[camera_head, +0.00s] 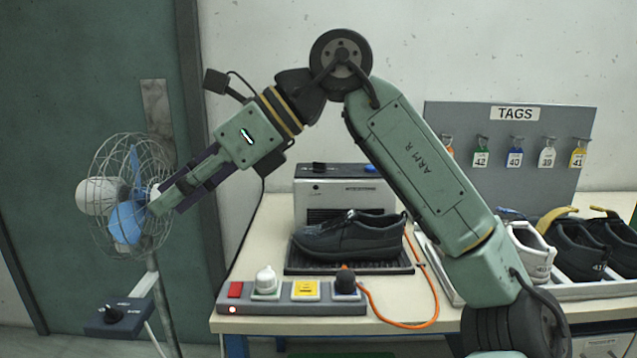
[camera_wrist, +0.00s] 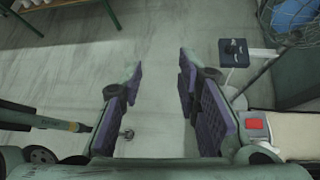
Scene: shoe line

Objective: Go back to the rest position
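My gripper (camera_head: 165,202) is raised at the left of the head view, pointing down and left. In that view its fingers overlap the wire cage of the fan (camera_head: 122,225); I cannot tell from this whether they touch. In the wrist view my gripper (camera_wrist: 160,68) is open, with its two purple-padded fingers well apart. Only bare floor (camera_wrist: 160,60) shows between them, so it is empty. The fan's cage also shows at the top right of the wrist view (camera_wrist: 297,18), to one side of the fingers.
The bench (camera_head: 400,310) carries a dark shoe (camera_head: 350,238) on a black tray before a grey machine (camera_head: 310,200). A power strip (camera_head: 330,309) lies at its front edge, with an orange cable (camera_head: 437,290). More shoes (camera_head: 580,248) and a tag board (camera_head: 500,125) are right.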

